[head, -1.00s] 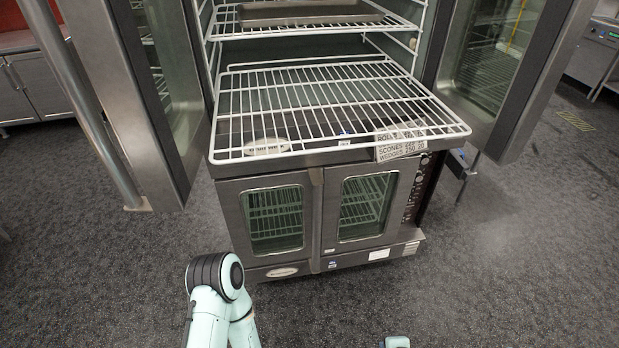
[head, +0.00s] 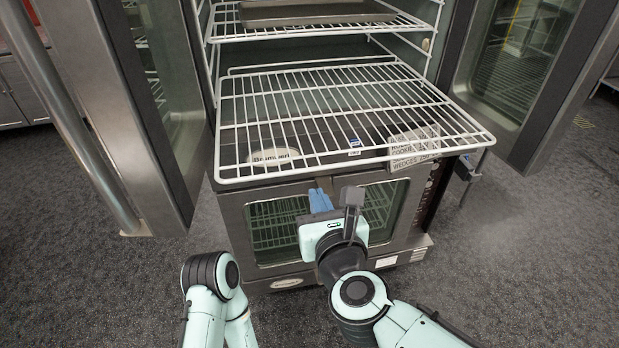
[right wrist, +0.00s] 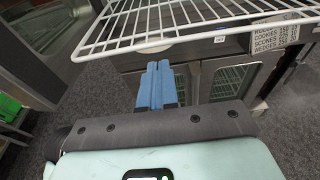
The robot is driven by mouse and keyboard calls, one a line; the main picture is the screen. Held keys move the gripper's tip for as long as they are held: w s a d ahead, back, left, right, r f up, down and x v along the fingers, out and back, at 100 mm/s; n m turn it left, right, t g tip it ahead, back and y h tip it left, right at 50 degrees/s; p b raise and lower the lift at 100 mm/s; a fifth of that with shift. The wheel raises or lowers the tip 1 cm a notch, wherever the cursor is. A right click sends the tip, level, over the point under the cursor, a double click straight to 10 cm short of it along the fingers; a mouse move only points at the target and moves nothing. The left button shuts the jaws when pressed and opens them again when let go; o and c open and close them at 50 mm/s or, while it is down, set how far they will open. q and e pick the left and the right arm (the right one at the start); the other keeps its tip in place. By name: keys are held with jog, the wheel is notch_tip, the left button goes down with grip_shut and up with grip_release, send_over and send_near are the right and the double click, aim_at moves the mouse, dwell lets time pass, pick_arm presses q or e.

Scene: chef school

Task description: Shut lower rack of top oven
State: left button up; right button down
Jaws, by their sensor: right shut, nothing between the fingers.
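The lower rack (head: 320,120) of the top oven is a white wire rack, pulled out towards me past the oven front. Its front bar also shows in the right wrist view (right wrist: 190,38). Above it, the upper rack (head: 400,25) sits inside the oven with a tray on it. My right gripper (head: 320,197) is shut and empty, its blue fingers just below and in front of the rack's front bar. In the right wrist view the fingers (right wrist: 157,85) are together, pointing at the rack, with no clear contact. My left arm shows at the lower left, its gripper out of view.
The top oven's left door (head: 150,110) and right door (head: 520,60) stand open on either side of the rack. The lower oven (head: 275,225) has its two glass doors shut. A paper label (head: 413,150) is near the rack's front right. Grey floor is clear around.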

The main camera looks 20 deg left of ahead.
aim_at(306, 171)
jog(key=p+x, duration=0.1)
jog(key=x, duration=0.6)
jog(key=shift+w+a, duration=0.15)
jog(key=shift+w, duration=0.1)
